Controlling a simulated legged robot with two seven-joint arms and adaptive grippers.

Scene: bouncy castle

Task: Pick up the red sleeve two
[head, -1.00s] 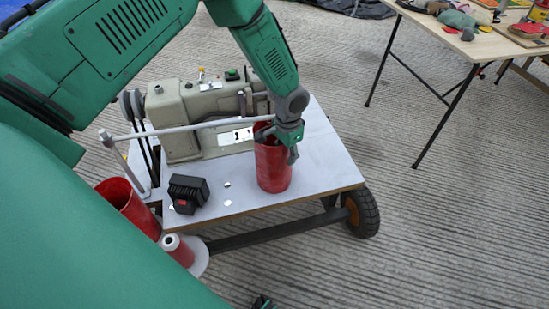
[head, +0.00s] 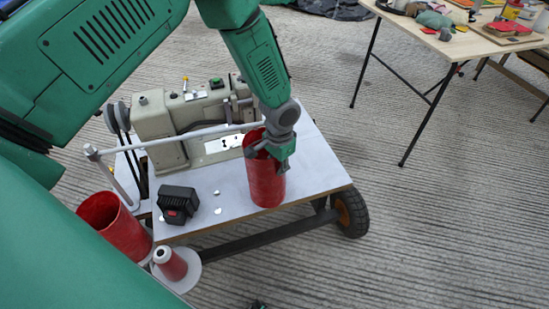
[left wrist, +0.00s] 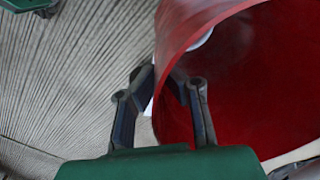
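A red sleeve (head: 268,182), an open-topped cylinder, stands upright on the front part of the small grey table. My left gripper (head: 280,166) reaches down from above to its right rim. In the left wrist view, the fingers (left wrist: 162,75) lie on either side of the sleeve's wall (left wrist: 250,70), one outside and one inside, and look closed on it. A second, wider red cylinder (head: 112,222) sits low beside the table's left end, partly hidden by my green body. A small dark tip at the bottom edge of the head view may be my right gripper; its fingers do not show.
A sewing machine (head: 190,125) stands behind the sleeve, with a grey rod (head: 190,133) crossing close behind it. A black box (head: 177,203) lies to the left. A red spool (head: 170,264) is at the front left. A cluttered wooden table (head: 455,45) stands far right; the floor between is clear.

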